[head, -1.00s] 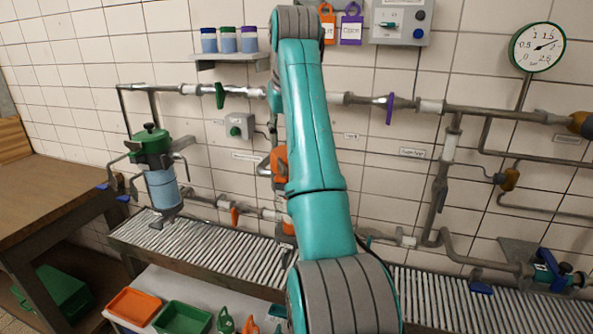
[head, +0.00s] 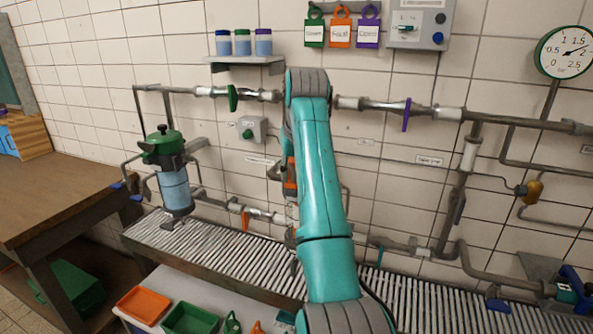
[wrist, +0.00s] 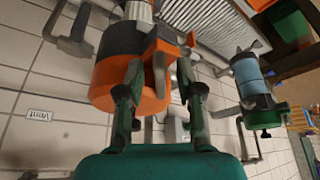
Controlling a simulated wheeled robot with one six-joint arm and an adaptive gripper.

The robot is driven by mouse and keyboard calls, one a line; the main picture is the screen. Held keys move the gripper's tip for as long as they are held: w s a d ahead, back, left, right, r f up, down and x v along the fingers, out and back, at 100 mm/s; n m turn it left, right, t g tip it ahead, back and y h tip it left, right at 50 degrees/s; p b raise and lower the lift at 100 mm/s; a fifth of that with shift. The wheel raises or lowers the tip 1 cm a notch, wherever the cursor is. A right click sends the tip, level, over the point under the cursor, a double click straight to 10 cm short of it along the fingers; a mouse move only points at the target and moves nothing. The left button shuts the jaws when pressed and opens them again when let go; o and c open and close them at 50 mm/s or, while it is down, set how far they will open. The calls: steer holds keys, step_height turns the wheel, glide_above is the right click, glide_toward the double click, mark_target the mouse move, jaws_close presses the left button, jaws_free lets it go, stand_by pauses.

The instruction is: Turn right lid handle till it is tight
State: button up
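The right vessel is mostly hidden behind my arm in the head view, where only a sliver of its orange lid (head: 289,188) shows. In the wrist view the orange lid (wrist: 135,92) is close up on a dark grey collar, with an orange lid handle (wrist: 163,48) standing out from it. My gripper (wrist: 158,78) has its two green fingers apart in front of the lid, one on each side of the handle area. I cannot tell whether either finger touches the handle.
The left vessel with a green lid (head: 163,145) stands left of my arm and also shows in the wrist view (wrist: 265,112). Pipes with a green valve lever (head: 233,98) and a purple one (head: 406,114) run along the wall. A slatted bench (head: 225,254) lies below.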

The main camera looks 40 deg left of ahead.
jaws_close()
steer(key=shift+s+a+m, duration=0.1)
steer(key=shift+m, duration=0.3)
steer(key=m+h, duration=0.1)
steer(key=m, duration=0.1)
steer(key=shift+s+a+m+t, duration=0.1)
steer(key=shift+a+m+t, duration=0.05)
steer(key=shift+m+t, duration=0.25)
steer(key=m, duration=0.1)
steer(key=m+h, duration=0.1)
steer(key=m, duration=0.1)
steer(key=shift+s+a+m+h, duration=0.1)
steer(key=shift+a+m+h, duration=0.1)
steer(key=shift+m+h, duration=0.1)
steer(key=m+h, duration=0.1)
steer(key=m, duration=0.2)
steer(key=shift+a+m+t, duration=0.15)
steer(key=shift+m+t, duration=0.15)
steer(key=shift+t, duration=0.1)
steer(key=shift+a+m+h, duration=0.1)
steer(key=shift+m+h, duration=0.5)
steer(key=shift+m, duration=0.6)
steer(key=shift+a+m+g, duration=0.1)
steer(key=shift+m+g, duration=0.2)
steer(key=shift+m, duration=0.3)
